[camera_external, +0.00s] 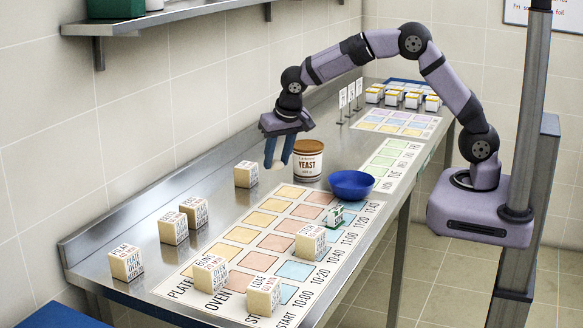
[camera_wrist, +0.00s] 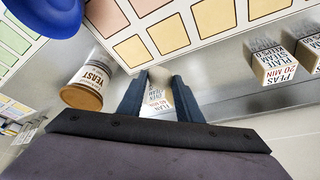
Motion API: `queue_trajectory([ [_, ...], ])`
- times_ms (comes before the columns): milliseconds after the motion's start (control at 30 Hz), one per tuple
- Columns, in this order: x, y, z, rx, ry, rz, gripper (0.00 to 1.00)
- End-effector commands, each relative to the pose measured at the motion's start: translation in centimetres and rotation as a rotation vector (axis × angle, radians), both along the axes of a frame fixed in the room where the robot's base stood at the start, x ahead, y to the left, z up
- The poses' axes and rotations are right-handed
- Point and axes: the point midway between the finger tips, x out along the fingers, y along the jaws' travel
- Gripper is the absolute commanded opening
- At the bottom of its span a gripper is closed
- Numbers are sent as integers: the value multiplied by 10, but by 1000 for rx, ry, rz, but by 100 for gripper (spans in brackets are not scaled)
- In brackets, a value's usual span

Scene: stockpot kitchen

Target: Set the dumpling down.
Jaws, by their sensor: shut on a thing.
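My gripper (camera_external: 278,165) hangs above the steel counter, left of the yeast tub, its two blue fingers pointing down. In the wrist view, its fingers (camera_wrist: 160,90) are close together with a pale lettered block (camera_wrist: 158,98) showing between them. In the external view the held thing is hard to make out. Another cream block (camera_external: 246,174) stands on the counter, lower left of the fingers.
A printed board (camera_external: 226,236) of coloured squares has several cream blocks on and near it. The yeast tub (camera_external: 307,161) and blue bowl (camera_external: 351,186) stand close by on the right. More lettered blocks, one marked peas (camera_wrist: 280,68), stand along the counter. A shelf (camera_external: 180,14) juts from the wall.

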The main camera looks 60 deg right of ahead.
Motion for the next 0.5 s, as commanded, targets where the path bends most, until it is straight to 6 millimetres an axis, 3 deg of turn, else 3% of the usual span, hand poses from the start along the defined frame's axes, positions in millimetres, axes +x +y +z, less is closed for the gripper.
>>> queue_trajectory([
  [267, 0, 0, -4, -2, 3, -32, 11],
  [500, -1, 0, -36, -3, 6, -31, 10],
])
